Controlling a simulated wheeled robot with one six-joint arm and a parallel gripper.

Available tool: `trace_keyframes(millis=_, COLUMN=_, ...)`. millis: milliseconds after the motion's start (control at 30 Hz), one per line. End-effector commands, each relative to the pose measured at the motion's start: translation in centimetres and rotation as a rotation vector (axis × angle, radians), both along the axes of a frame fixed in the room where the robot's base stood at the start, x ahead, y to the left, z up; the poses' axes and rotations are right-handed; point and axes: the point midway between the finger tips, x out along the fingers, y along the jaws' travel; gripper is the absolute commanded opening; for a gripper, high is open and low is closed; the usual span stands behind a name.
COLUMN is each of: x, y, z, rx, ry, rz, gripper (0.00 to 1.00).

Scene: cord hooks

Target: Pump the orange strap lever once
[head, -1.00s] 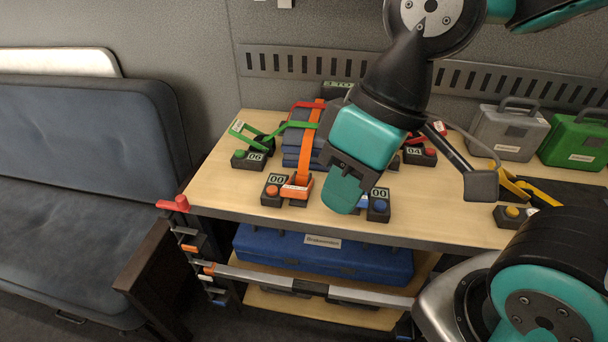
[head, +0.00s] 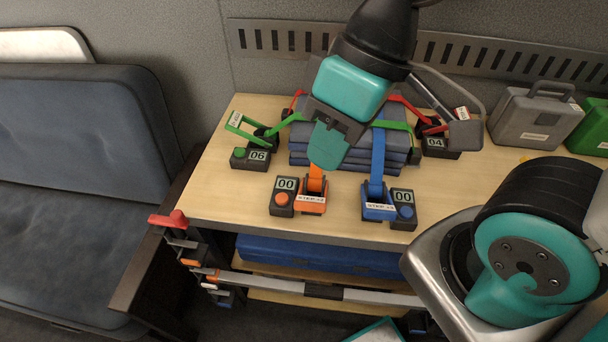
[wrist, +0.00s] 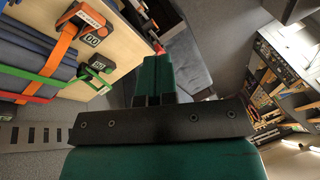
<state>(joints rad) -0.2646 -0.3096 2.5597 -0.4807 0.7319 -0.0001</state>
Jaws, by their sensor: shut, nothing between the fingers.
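The orange strap lever (head: 312,202) sits at the front of the table, with a "STEP" label on it. Beside it on its left is a counter (head: 284,190) reading 00 above an orange button. The orange strap (head: 315,180) runs from the lever toward the stack of blue-grey pads. My gripper (head: 328,160) is shut and empty, above and behind the orange lever, covering part of the strap in the head view. The orange lever also shows at upper left in the wrist view (wrist: 84,17), apart from the shut fingers (wrist: 158,75).
A blue lever (head: 377,208) with a 00 counter stands right of the orange one. A green lever (head: 247,132) reading 06 is at left, and a red one (head: 436,125) reading 04 at right. Grey (head: 532,118) and green cases stand further right. The table front is clear.

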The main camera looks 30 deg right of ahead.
Motion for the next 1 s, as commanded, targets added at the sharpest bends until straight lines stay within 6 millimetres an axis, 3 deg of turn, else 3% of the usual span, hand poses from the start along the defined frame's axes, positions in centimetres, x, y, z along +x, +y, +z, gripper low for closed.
trace_keyframes(millis=267, x=0.6, y=-0.1, z=0.1, rx=-0.006, ry=0.006, rz=0.009, gripper=0.0)
trace_keyframes(millis=467, x=5.4, y=-0.9, z=-0.4, rx=-0.045, ry=0.066, rz=0.082, gripper=0.0)
trace_keyframes(millis=700, x=13.1, y=-4.0, z=-4.4, rx=-0.063, ry=0.18, rz=0.25, gripper=0.0)
trace_keyframes(millis=800, x=15.2, y=-5.5, z=-6.8, rx=-0.051, ry=0.221, rz=0.31, gripper=0.0)
trace_keyframes(millis=1000, x=17.2, y=-7.5, z=-10.2, rx=-0.022, ry=0.271, rz=0.392, gripper=0.0)
